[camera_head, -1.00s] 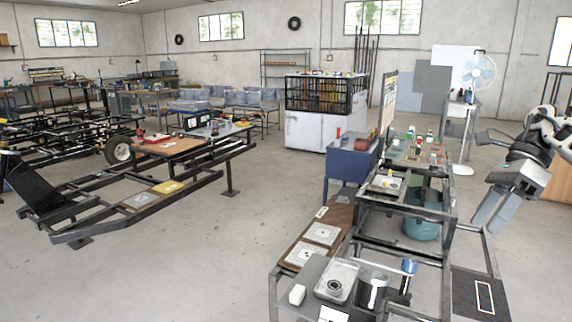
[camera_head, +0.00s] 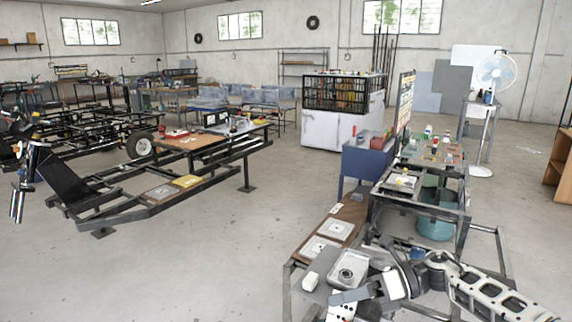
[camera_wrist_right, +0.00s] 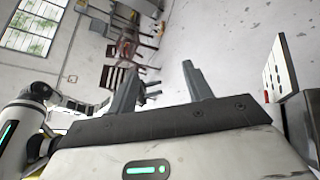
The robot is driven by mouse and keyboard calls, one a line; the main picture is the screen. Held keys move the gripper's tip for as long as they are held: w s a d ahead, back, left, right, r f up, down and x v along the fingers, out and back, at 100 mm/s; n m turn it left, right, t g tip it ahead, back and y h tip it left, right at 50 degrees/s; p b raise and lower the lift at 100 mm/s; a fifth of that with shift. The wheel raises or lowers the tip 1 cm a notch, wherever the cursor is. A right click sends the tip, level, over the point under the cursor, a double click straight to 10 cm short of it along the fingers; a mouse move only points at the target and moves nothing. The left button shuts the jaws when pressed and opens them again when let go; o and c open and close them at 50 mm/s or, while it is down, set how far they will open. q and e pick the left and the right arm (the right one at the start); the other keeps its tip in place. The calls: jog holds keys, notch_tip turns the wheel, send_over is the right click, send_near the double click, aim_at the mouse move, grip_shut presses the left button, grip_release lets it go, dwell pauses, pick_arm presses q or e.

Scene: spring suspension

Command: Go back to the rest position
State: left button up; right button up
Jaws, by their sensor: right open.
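My right arm comes in from the lower right of the head view. Its gripper (camera_head: 345,296) reaches left over the front of the near workbench and covers part of it. In the right wrist view the two fingers (camera_wrist_right: 160,80) stand well apart with nothing between them.
The near bench holds a square metal tray (camera_head: 348,269) and a white block (camera_head: 310,280). A white dotted card (camera_head: 341,311) lies close to my right gripper and also shows in the wrist view (camera_wrist_right: 281,66). A low metal frame (camera_head: 150,208) stands left; the floor between is open.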

jog(key=s+a+f+m+t+y, duration=0.1)
jog(key=s+a+f+m+t, duration=0.2)
jog(key=m+t, duration=0.5)
jog(key=s+a+f+m+t, duration=0.25)
jog(key=a+m+t, duration=0.2)
jog(key=m, duration=0.65)
jog(key=s+d+f+m+g+h, duration=0.1)
jog(key=s+d+f+m+h, duration=0.4)
jog(key=s+m, duration=0.4)
jog(key=s+d+f+m+h, duration=0.6)
jog(key=s+f+m+h, duration=0.2)
jog(key=m, duration=0.6)
jog(key=shift+s+d+f+m+g, duration=0.25)
jog(key=shift+s+m+g, duration=0.1)
jog(key=shift+s, duration=0.15)
jog(key=shift+c, duration=0.2)
